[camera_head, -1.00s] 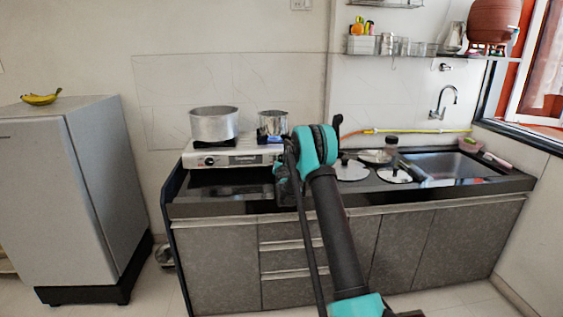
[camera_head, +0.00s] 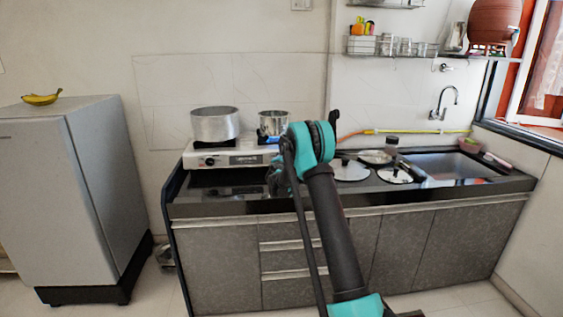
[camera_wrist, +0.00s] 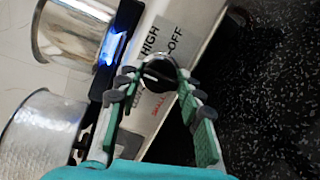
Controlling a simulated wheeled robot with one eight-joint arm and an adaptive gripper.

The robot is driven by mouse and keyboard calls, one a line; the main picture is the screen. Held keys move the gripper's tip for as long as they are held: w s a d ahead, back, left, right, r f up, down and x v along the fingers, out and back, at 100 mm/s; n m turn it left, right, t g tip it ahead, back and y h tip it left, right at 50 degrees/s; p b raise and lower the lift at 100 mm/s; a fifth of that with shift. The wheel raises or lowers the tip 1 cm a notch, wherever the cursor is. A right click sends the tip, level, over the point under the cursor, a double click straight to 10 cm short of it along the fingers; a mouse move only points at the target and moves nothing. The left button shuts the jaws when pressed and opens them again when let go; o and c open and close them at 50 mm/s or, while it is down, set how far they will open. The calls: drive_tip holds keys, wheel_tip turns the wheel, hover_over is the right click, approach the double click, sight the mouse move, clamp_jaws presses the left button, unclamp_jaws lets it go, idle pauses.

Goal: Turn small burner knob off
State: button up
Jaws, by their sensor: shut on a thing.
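The small burner knob (camera_wrist: 158,72) is round and dark, on the stove's pale front panel (camera_wrist: 182,18) beside the printed words HIGH, OFF and SMALL. My gripper (camera_wrist: 158,82) is shut on the knob, with one finger on each side of it. In the head view my gripper (camera_head: 278,181) is at the right part of the stove front, and the small knob cannot be made out there. A blue flame (camera_wrist: 112,40) burns under the small steel pot (camera_wrist: 75,30). The small pot also shows in the head view (camera_head: 273,122).
A larger pot (camera_head: 215,124) stands on the left burner, above another knob (camera_head: 209,162). The stove (camera_head: 240,160) sits on a dark counter (camera_head: 235,208). Lids (camera_head: 348,171) and a sink (camera_head: 450,165) are to the right. A fridge (camera_head: 60,190) stands at left.

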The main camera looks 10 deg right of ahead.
drive_tip(key=m+g, duration=0.1)
drive_tip(key=m, duration=0.3)
drive_tip(key=shift+m, duration=0.3)
drive_tip(key=m, duration=0.4)
drive_tip(key=shift+d+r+g+y, duration=0.1)
drive_tip(key=shift+g+y, duration=0.2)
drive_tip(key=m+y, duration=0.1)
drive_tip(key=m, duration=0.3)
drive_tip(key=shift+g, duration=0.4)
drive_tip(key=shift+m+y, duration=0.6)
drive_tip(key=shift+m, duration=1.5)
drive_tip(key=o, duration=1.2)
drive_tip(key=shift+c, duration=0.2)
drive_tip(key=shift+r, duration=0.1)
drive_tip(key=v, duration=1.2)
